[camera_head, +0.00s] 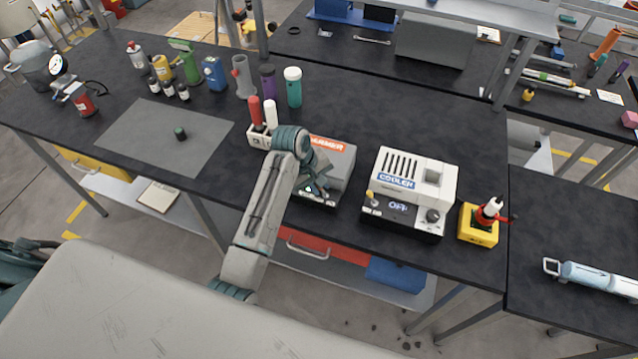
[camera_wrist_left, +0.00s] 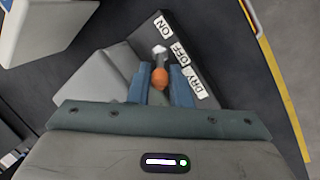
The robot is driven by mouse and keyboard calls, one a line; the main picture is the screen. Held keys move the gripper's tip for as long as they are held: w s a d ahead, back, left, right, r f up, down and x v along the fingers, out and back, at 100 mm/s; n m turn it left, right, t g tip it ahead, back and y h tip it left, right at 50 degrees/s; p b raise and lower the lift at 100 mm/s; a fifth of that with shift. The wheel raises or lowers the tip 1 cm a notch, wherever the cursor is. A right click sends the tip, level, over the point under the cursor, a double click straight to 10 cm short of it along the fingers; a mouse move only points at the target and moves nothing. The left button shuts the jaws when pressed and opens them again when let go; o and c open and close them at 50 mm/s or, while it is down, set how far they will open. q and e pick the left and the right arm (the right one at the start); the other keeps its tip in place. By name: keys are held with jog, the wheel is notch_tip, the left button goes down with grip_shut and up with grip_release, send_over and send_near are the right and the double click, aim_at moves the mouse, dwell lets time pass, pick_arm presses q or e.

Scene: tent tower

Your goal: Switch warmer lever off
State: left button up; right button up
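The warmer (camera_head: 338,160) is a grey box with an orange-red label, on the dark bench beside the white cooler (camera_head: 405,190). My left gripper (camera_head: 315,188) is at its front, and my arm hides part of it. In the left wrist view, the warmer lever (camera_wrist_left: 160,78) has an orange knob and a pale shaft end. The knob lies between the two blue fingers of my left gripper (camera_wrist_left: 159,85). Whether both fingers press on it is unclear. ON, OFF and DRY labels run along the panel (camera_wrist_left: 178,55) beside it. My right gripper is out of view.
A rack with red and white bottles (camera_head: 262,130) stands close left of the warmer. A yellow-based device (camera_head: 478,228) is right of the cooler. A grey mat (camera_head: 150,135) and several bottles are farther left. The bench's front edge is close to my arm.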

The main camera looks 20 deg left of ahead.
pick_arm(q)
jog(key=shift+a+r, duration=0.1)
jog(key=shift+a+r, duration=0.1)
jog(key=shift+r, duration=0.2)
jog(key=b+v, duration=0.2)
jog(key=v, duration=0.8)
jog(key=shift+s, duration=0.1)
